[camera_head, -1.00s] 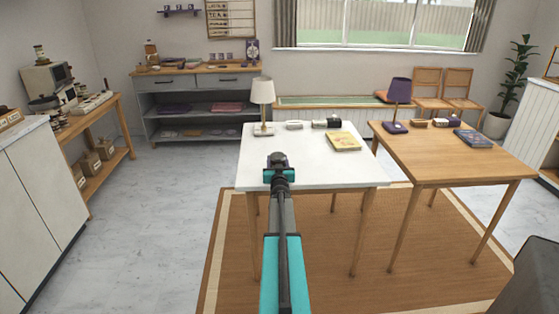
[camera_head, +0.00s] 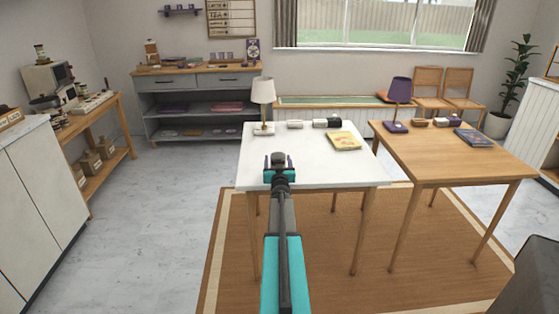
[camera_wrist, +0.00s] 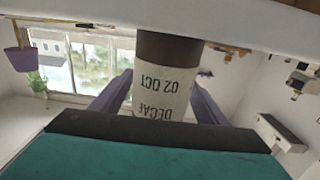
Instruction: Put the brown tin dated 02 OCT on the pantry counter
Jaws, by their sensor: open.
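The brown tin (camera_wrist: 165,75) is in the wrist view, which looks upside down. Its pale label reads DECAF and 02 OCT. The tin stands between my gripper's two purple fingers, which are spread apart on either side of it. Its brown base end meets a white surface (camera_wrist: 215,22), so it looks upright. In the head view my gripper (camera_head: 280,162) is open over the near left part of the white table (camera_head: 330,172). The tin is mostly hidden there behind my gripper. I cannot tell which surface is the pantry counter.
A white lamp (camera_head: 263,92), small containers and a yellow book (camera_head: 343,141) stand on the white table. A wooden table (camera_head: 450,165) is to the right. A grey sideboard (camera_head: 147,97) is at the back, a white cabinet (camera_head: 40,190) at left. Open floor lies between.

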